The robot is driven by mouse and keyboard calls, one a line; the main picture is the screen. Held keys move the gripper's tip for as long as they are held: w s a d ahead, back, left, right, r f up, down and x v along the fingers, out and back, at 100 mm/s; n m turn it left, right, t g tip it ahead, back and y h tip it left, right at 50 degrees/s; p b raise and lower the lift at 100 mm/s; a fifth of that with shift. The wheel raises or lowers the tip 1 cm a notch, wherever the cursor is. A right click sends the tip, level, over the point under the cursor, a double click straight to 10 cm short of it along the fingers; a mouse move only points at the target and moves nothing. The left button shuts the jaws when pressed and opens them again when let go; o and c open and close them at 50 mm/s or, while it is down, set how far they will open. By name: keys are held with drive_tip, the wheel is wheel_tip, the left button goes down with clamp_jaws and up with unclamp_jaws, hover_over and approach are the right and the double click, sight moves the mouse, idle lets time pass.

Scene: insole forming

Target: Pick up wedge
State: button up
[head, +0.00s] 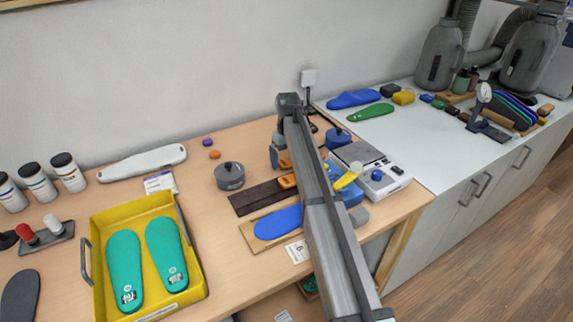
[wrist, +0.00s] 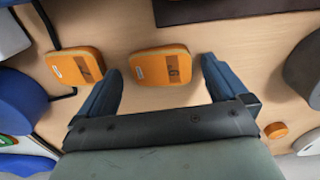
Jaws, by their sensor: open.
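Two orange wedges lie flat on the wooden table in the wrist view. One wedge (wrist: 165,66) is between the fingertips of my gripper (wrist: 160,70), with a gap on both sides. The other wedge (wrist: 78,66) lies to the left, outside the left finger. My gripper is open and empty, pointing down at the table. In the head view my gripper (head: 278,153) is partly hidden by my arm. Orange pieces show there beside the arm, one near the fingers (head: 285,163) and one at the end of the brown strip (head: 288,181); I cannot tell which wedge is which.
A grey pot (head: 229,177) stands left of my gripper. The dark brown strip (head: 254,197) and a blue insole on a board (head: 277,223) lie nearer. A scale (head: 382,180) and blue items stand right. A yellow tray (head: 96,236) holds two green insoles.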

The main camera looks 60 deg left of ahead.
drive_tip(key=shift+f, duration=0.1)
drive_tip(key=shift+c, duration=0.2)
drive_tip(key=c, duration=1)
